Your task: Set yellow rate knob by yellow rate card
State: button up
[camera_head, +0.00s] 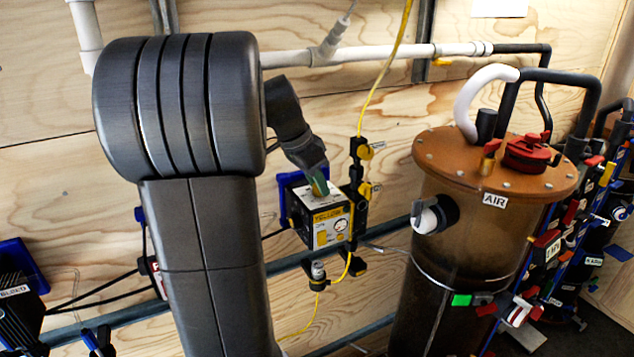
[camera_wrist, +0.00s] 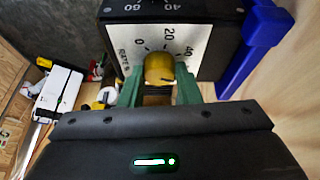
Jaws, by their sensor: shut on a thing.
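The yellow rate knob (camera_wrist: 158,68) sits on a white dial face (camera_wrist: 196,42) marked "RATE %" with 0, 20 and 40 showing in the wrist view. A dark pointer line shows on the knob's lower right; its exact reading is hard to tell. My gripper (camera_wrist: 160,88) is shut on the knob, a green finger on each side. In the head view my gripper (camera_head: 318,176) reaches down onto the top of the box labelled "YELLOW" (camera_head: 327,222), and the knob is mostly hidden by the fingers. I cannot make out a yellow rate card.
A blue bracket (camera_wrist: 252,45) stands right beside the dial box in the wrist view. In the head view, yellow tubing with black fittings (camera_head: 357,190) runs close to the box's right. A brown tank (camera_head: 430,285) marked "AIR" stands further right.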

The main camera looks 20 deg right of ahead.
jog(key=shift+m, duration=0.3)
jog(key=o, duration=1)
jog(key=shift+r, duration=0.1)
jog(key=shift+a+r, duration=0.15)
jog(key=shift+r, duration=0.1)
jog(key=a, duration=0.4)
jog(key=a+b, duration=0.1)
jog(key=a, duration=0.3)
jog(key=a+b, duration=0.1)
jog(key=a, duration=0.3)
jog(key=shift+s+a+r, duration=0.1)
jog(key=shift+s+r, duration=0.15)
jog(key=shift+s, duration=0.05)
